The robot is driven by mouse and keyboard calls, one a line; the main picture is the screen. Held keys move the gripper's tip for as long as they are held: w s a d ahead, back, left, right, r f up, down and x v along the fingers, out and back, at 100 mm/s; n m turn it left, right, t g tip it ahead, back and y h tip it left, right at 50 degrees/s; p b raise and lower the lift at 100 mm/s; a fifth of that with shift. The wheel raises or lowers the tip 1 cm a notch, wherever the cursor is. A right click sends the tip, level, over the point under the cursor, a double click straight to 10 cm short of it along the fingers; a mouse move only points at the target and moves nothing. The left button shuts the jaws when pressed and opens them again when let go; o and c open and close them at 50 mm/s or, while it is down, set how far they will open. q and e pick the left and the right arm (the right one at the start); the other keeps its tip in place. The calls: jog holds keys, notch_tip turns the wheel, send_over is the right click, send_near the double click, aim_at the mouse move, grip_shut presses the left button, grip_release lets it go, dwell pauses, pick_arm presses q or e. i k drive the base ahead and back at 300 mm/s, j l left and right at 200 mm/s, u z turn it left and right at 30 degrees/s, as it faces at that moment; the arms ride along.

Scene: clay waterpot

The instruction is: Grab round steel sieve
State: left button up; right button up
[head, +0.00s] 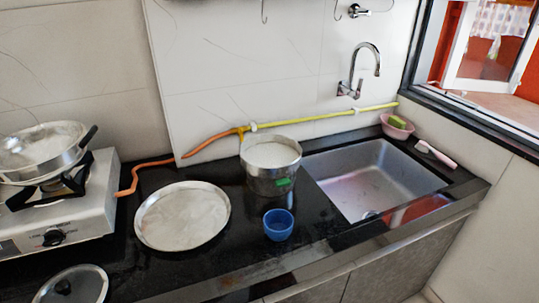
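A wide, shallow round steel piece (183,215) lies flat on the black counter, between the stove and the steel pot. It has a thin raised rim and looks like a plate or flat sieve; I cannot make out mesh holes. Another round steel piece (40,143) sits on the stove with a dark handle at its right side. I cannot tell whether that one is a pan or a sieve. Neither of my grippers is in view.
A steel pot (272,180) with a pale top and a blue cup (278,224) stand left of the sink (375,178). A lid (90,283) lies at the front left. The stove (70,225) is at left. An orange hose (152,162) runs along the wall.

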aim_at(267, 156)
jog(key=i+l+u, duration=0.1)
jog(key=l+u, duration=1.05)
